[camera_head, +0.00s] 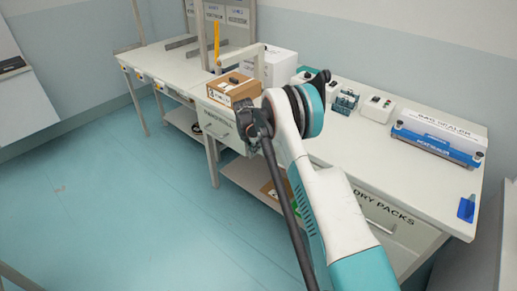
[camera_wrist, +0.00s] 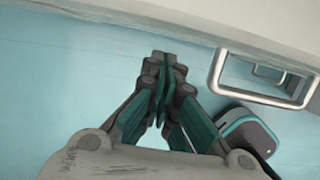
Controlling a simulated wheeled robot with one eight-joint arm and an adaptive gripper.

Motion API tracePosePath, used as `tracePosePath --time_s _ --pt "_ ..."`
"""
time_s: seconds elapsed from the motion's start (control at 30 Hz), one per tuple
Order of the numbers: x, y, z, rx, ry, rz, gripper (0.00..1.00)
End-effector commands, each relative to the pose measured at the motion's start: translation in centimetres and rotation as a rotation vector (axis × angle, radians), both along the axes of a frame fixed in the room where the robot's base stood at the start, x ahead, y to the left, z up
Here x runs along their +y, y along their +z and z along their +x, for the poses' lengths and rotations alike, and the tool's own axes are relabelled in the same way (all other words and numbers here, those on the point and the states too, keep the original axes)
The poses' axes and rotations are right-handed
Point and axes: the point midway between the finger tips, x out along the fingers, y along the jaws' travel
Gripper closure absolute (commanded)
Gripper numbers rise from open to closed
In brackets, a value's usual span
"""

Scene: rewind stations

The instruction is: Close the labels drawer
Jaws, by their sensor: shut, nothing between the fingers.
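No drawer clearly reads as labels in these views. In the head view a pale drawer front (camera_head: 217,122) with lettering too small to read sits under the bench's middle, just left of my gripper (camera_head: 250,128). A second drawer front (camera_head: 385,212), its lettering ending in "PACKS", is partly hidden behind my arm. I cannot tell how far either stands out. In the wrist view my gripper (camera_wrist: 164,60) is shut and empty, its fingertips over the floor near a pale front edge.
The long white bench (camera_head: 340,150) runs along the wall. A brown carton (camera_head: 233,90), a white box (camera_head: 278,66) and a blue bag sealer (camera_head: 438,142) stand on it. A lower shelf (camera_head: 240,178) holds another carton. The teal floor (camera_head: 110,190) at left is clear.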

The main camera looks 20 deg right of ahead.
Motion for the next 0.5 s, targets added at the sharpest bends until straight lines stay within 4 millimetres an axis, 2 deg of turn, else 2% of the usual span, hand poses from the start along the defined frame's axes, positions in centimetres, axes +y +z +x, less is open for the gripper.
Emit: tracePosePath --time_s 0.07,0.1,0.3,0.5 --pt "2.0 -0.1 -0.4 0.001 0.004 0.0 1.0" --pt "2.4 0.6 -0.5 0.001 0.002 0.001 1.0" --pt "3.2 5.4 -1.1 0.003 0.001 0.002 1.0" --pt "3.9 8.4 -1.5 0.003 0.0 0.002 1.0"
